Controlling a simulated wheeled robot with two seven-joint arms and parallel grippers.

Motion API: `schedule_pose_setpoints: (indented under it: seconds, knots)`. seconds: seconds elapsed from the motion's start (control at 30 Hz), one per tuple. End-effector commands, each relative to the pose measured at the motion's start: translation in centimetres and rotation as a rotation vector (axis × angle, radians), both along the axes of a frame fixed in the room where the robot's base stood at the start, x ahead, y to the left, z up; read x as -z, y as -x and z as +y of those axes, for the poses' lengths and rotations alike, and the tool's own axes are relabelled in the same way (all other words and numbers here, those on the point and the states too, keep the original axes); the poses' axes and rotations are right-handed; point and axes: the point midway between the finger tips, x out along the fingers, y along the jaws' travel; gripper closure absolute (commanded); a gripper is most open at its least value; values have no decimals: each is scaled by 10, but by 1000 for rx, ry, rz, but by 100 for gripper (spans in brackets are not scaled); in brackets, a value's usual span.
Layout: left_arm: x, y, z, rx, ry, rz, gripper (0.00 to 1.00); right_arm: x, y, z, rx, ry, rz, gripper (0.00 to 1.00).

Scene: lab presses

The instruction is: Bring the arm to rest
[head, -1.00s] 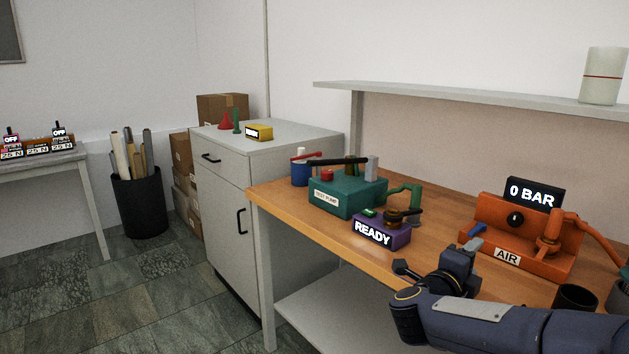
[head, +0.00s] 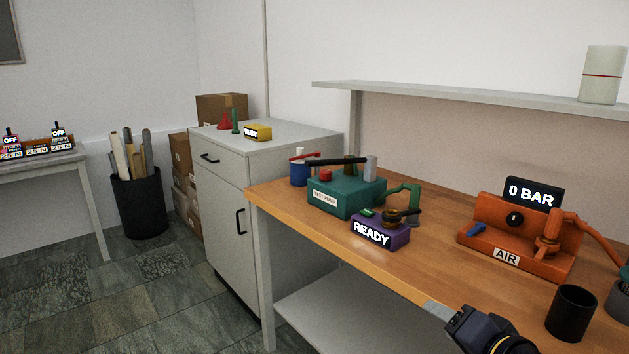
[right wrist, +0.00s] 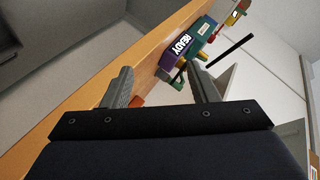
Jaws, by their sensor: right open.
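My right gripper (head: 440,312) is at the bottom of the head view, by the front edge of the workbench (head: 400,275). Its grey fingers show apart in the right wrist view (right wrist: 162,85), with nothing between them. A purple box reading READY (head: 380,232) stands on the bench, further back and apart from the gripper; it also shows in the right wrist view (right wrist: 183,46). My left gripper is in neither view.
A teal test pump (head: 345,195) stands behind the purple box. An orange AIR unit (head: 515,240) reading 0 BAR and a black cup (head: 571,312) stand to the right. The bench front between the purple box and the cup is clear.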

Motion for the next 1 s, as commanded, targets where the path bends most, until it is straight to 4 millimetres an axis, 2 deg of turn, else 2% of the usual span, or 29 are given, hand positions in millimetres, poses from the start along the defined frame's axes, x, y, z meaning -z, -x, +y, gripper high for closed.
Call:
schedule_pose_setpoints:
  seconds: [0.03,0.2,0.4,0.5,0.53,0.77,1.0]
  knots:
    - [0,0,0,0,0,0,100,14,26,3,-70,63,51,46]
    - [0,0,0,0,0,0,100,60,97,11,-263,232,226,46]
    - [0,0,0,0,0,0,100,102,161,9,-403,364,395,46]
    - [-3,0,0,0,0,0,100,115,189,5,-458,416,473,46]
    - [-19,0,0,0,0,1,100,97,186,6,-456,411,469,46]
    - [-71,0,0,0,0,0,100,45,185,6,-455,408,465,46]
    - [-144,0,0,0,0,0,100,-29,185,6,-454,407,465,46]
